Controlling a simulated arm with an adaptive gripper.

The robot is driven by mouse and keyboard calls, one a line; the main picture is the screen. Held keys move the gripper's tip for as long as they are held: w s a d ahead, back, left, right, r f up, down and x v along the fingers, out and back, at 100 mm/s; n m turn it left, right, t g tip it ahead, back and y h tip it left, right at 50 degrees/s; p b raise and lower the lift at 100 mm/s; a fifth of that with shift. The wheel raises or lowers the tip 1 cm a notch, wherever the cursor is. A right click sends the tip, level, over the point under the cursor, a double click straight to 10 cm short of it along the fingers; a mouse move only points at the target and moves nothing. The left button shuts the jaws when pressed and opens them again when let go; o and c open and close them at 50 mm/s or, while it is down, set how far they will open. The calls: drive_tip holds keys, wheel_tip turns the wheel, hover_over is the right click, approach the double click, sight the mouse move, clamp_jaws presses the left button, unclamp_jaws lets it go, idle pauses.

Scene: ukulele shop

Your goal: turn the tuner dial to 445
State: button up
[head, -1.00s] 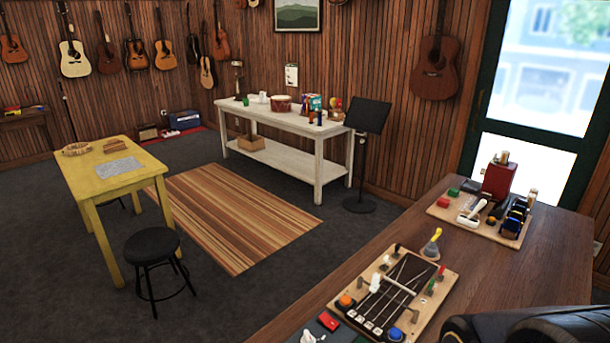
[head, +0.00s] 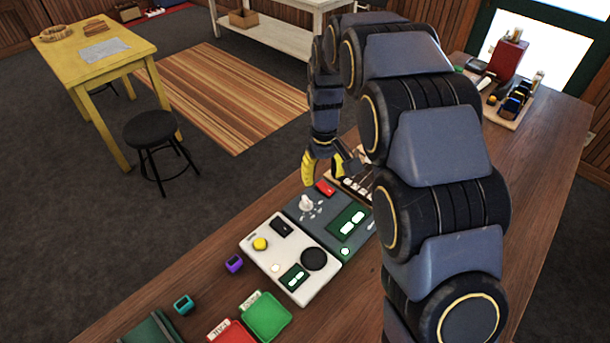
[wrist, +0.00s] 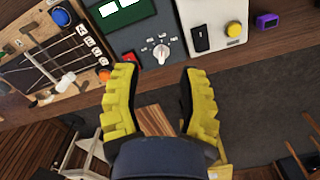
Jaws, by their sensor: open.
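The tuner dial is a white knob (head: 306,202) on a dark grey box (head: 330,238), with several small pale labels around it. It also shows in the wrist view (wrist: 161,53), between and just beyond my fingertips. The labels are too small to read, and I cannot tell which one the knob points at. The box also carries a red button (head: 325,188) and a green display (head: 347,224). My gripper (head: 323,174) has yellow fingers, spread open and empty. It hangs above the bench near the dial and appears apart from it; the wrist view shows it too (wrist: 160,75).
A white box (head: 278,237) with a yellow button and black knob sits beside the grey box. A string board (wrist: 55,55) is on the other side, partly hidden by my arm in the head view. Green (head: 265,315) and red trays and small coloured items are nearby.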

drive_tip(key=n, duration=0.1)
hover_over(306, 198)
wheel_tip(306, 198, down, 8)
drive_tip(key=shift+f, duration=4.05)
clamp_jaws()
